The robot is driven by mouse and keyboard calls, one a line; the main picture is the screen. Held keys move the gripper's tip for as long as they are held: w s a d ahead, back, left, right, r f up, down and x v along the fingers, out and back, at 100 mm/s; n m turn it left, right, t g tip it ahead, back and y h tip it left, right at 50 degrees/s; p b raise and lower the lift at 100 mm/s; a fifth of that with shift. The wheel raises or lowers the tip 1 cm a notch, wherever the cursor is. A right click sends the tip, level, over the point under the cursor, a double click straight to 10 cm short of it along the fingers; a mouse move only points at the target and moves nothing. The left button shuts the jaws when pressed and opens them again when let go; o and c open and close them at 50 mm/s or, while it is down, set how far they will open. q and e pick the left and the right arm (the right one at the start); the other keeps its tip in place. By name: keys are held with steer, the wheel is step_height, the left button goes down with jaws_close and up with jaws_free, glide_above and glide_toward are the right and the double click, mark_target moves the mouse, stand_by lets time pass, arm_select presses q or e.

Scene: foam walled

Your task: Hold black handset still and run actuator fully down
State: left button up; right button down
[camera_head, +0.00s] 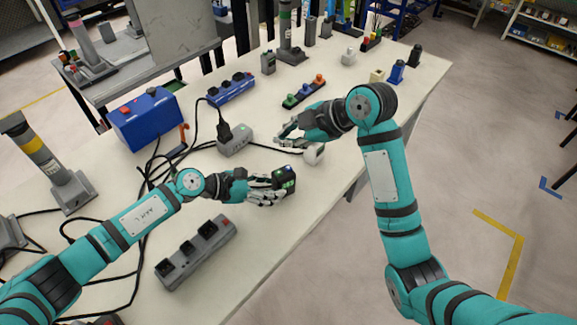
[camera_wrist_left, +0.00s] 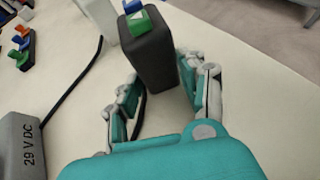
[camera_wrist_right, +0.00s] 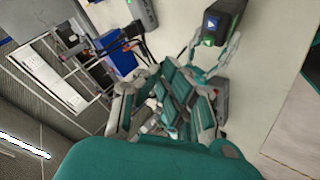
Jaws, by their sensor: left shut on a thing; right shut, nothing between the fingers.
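The black handset (camera_head: 291,182) stands upright on the white table, with blue and green buttons on top. My left gripper (camera_head: 276,188) is shut on its lower part; the handset also shows between the fingers in the left wrist view (camera_wrist_left: 153,58). In the right wrist view the handset (camera_wrist_right: 213,24) shows a white arrow on its blue button. My right gripper (camera_head: 284,133) is shut and empty, above the table beyond the handset. A white piece (camera_head: 314,154) stands beside the handset; I cannot tell whether it is the actuator.
A grey box (camera_head: 236,139) with a black plug stands near; its side reads 29 V DC in the left wrist view (camera_wrist_left: 20,140). A grey socket strip (camera_head: 196,253), blue box (camera_head: 145,118) and coloured button strip (camera_head: 303,92) lie around. Black cables run on the left.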

mark_target(287, 170)
steer(key=shift+f, duration=3.6)
steer(key=shift+w+f, duration=0.1)
steer(key=shift+f, duration=0.05)
steer(key=shift+f, duration=0.25)
steer(key=shift+f, duration=0.55)
stand_by(1.0)
steer(key=shift+r, duration=0.1)
stand_by(0.5)
steer(key=shift+r, duration=0.85)
steer(key=shift+r, duration=0.1)
steer(key=shift+r, duration=2.45)
